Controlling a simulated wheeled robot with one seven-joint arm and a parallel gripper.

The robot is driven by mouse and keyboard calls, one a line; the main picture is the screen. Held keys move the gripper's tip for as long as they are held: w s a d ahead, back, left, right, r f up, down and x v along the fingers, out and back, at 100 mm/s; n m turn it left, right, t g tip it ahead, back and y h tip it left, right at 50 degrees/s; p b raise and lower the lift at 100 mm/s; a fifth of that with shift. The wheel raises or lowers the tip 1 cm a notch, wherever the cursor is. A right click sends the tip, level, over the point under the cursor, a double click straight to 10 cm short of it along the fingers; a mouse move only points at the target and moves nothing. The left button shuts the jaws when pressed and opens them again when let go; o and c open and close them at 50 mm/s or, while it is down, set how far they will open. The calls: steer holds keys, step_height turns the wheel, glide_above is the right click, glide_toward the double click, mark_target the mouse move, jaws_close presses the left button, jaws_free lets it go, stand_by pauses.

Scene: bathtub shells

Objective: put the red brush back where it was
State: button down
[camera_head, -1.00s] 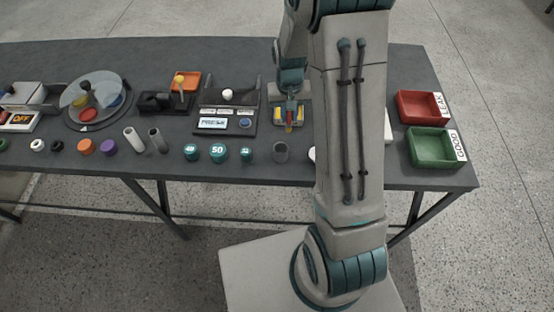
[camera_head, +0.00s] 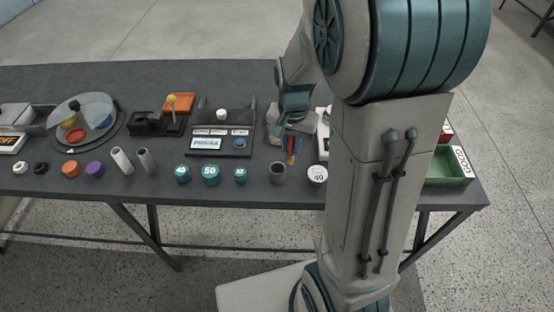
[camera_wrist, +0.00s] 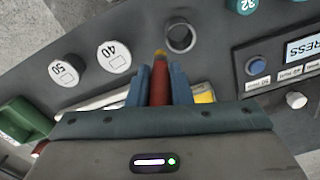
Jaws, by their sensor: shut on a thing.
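The red brush (camera_wrist: 160,92) is between the two blue fingers of my gripper (camera_wrist: 160,85) in the wrist view, which are shut on it. Its yellowish tip sticks out past the fingers, close to a grey open-topped cup (camera_wrist: 180,38) and apart from its opening in the picture. In the head view my gripper (camera_head: 290,143) holds the brush (camera_head: 291,152) behind the cup (camera_head: 278,172), slightly to its right. The height of the tip above the table is unclear. The task does not name the place where the brush was, and no marked spot shows.
A white 40 weight (camera_head: 317,175) stands right of the cup, and teal weights (camera_head: 210,174) stand left. A panel with a screen (camera_head: 222,140) lies behind. My arm hides part of the green GOOD tray (camera_head: 447,180) and most of the red tray (camera_head: 447,132).

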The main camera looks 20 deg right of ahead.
steer(key=shift+w+a+f, duration=0.1)
steer(key=shift+a+f, duration=0.45)
steer(key=shift+f, duration=0.45)
steer(key=shift+w+a+f, duration=0.15)
steer(key=shift+a+f, duration=0.45)
steer(key=shift+f, duration=0.45)
steer(key=shift+w+a+f, duration=0.1)
steer(key=shift+a+f, duration=0.45)
steer(key=shift+f, duration=0.45)
steer(key=shift+f, duration=0.2)
steer(key=c, duration=1.3)
jaws_free()
steer(key=shift+r, duration=0.1)
